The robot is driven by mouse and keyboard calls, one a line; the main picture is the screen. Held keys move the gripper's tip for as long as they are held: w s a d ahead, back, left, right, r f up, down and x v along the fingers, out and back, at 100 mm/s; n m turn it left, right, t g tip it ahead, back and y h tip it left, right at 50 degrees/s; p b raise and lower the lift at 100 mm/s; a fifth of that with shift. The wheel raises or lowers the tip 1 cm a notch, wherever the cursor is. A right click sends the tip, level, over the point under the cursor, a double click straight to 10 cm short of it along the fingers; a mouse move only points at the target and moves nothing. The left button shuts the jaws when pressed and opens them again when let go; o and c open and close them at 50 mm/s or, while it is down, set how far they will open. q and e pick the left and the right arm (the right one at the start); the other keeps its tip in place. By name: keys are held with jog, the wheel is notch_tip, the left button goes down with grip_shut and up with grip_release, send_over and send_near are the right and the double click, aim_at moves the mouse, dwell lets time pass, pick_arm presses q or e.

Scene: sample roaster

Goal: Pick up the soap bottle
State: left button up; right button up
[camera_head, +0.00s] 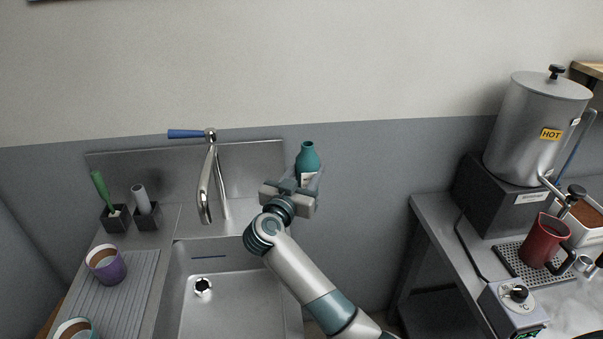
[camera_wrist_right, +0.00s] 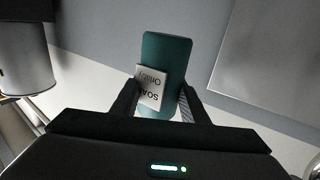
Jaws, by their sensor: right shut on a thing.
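The soap bottle (camera_head: 307,158) is a teal bottle with a narrow neck and a white label. In the head view it is at the back right corner of the sink, in front of the wall. My right gripper (camera_head: 305,184) is shut on it, with its body hiding the bottle's lower part. In the right wrist view the soap bottle (camera_wrist_right: 167,52) is between the two dark fingers of my right gripper (camera_wrist_right: 160,103), and its label reads upside down. I cannot tell whether its base touches a surface. My left gripper is not in view.
The faucet (camera_head: 208,180) with a blue lever stands left of the bottle. The sink basin (camera_head: 205,315) is empty. Two dark holders (camera_head: 147,216) and a purple cup (camera_head: 106,265) are at left. The hot water urn (camera_head: 535,125) and red pitcher (camera_head: 543,242) stand on the right counter.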

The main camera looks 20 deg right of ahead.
jog(key=shift+s+d+r, duration=0.3)
dwell(0.4)
jog(key=shift+s, duration=0.1)
dwell(0.4)
jog(key=shift+s+f, duration=0.2)
jog(key=shift+s, duration=0.15)
jog(key=s+a+f+n+t+y, duration=0.1)
jog(key=s+a+n+y, duration=0.2)
jog(key=s, duration=0.5)
jog(key=s+a+f+n+t+y, duration=0.2)
jog(key=s+a+n+y, duration=0.1)
jog(key=s, duration=0.5)
jog(key=s+a+f+n+t+y, duration=0.1)
jog(key=s+a+n+t+y, duration=0.1)
jog(key=s+y, duration=0.5)
jog(key=s+a+n, duration=0.1)
jog(key=a, duration=0.1)
jog(key=shift+a+f, duration=0.25)
jog(key=shift+a, duration=0.05)
jog(key=shift+s, duration=0.15)
